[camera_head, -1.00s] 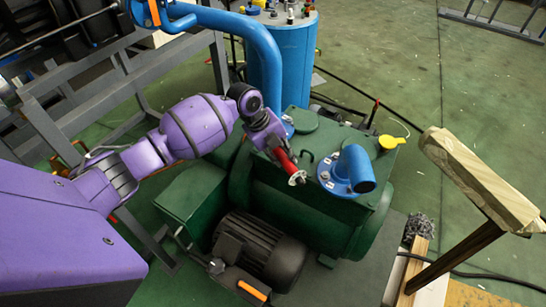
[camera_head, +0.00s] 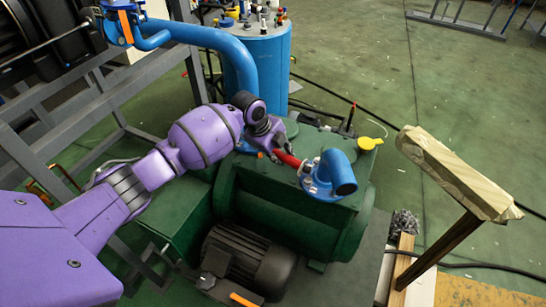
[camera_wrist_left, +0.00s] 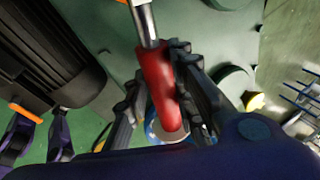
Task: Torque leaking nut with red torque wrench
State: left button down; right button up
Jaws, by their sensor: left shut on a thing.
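My left gripper (camera_head: 281,154) is shut on the red torque wrench (camera_head: 287,159) above the green pump housing. In the left wrist view my left gripper (camera_wrist_left: 158,88) has its dark fingers on both sides of the red handle (camera_wrist_left: 156,72), and the wrench's metal shaft runs out of the top edge. In the head view the wrench reaches to the blue pipe elbow (camera_head: 334,170), whose flange (camera_head: 318,190) carries several pale nuts. I cannot tell whether the wrench head touches a nut, or which nut leaks.
A black motor (camera_head: 248,258) lies in front of the green pump (camera_head: 290,212). A blue tank (camera_head: 258,58) and a blue pipe (camera_head: 190,36) stand behind. A yellow cap (camera_head: 369,143) is right of the elbow. A wooden-topped stand (camera_head: 455,172) is on the right. Open green floor lies beyond.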

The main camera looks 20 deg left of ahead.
pick_arm(q)
jog(key=shift+s+a+r+m+g, duration=0.15)
jog(key=shift+s+a+m, duration=0.2)
jog(key=shift+s+m, duration=0.3)
jog(key=shift+s+a+r+m+g, duration=0.15)
jog(key=shift+s+a+m, duration=0.25)
jog(key=shift+s, duration=0.35)
jog(key=shift+d+f, duration=0.1)
pick_arm(e)
jog(key=shift+w+r, duration=0.15)
jog(key=shift+r, duration=0.1)
pick_arm(q)
jog(key=shift+s+a+m+g+h, duration=0.15)
jog(key=shift+s+a+m+h, duration=0.1)
jog(key=shift+s+a+m, duration=0.4)
jog(key=shift+s+a+m+g+h, duration=0.15)
jog(key=shift+s+a+m+h, duration=0.2)
jog(key=shift+s, duration=0.4)
pick_arm(e)
jog(key=shift+s+f, duration=0.25)
jog(key=shift+f, duration=0.05)
pick_arm(q)
jog(key=shift+s+a+m+g+b, duration=0.4)
jog(key=shift+s+a+m+b, duration=0.1)
jog(key=shift+s+a+m, duration=0.7)
pick_arm(e)
jog(key=shift+s+f, duration=0.45)
jog(key=shift+f, duration=0.3)
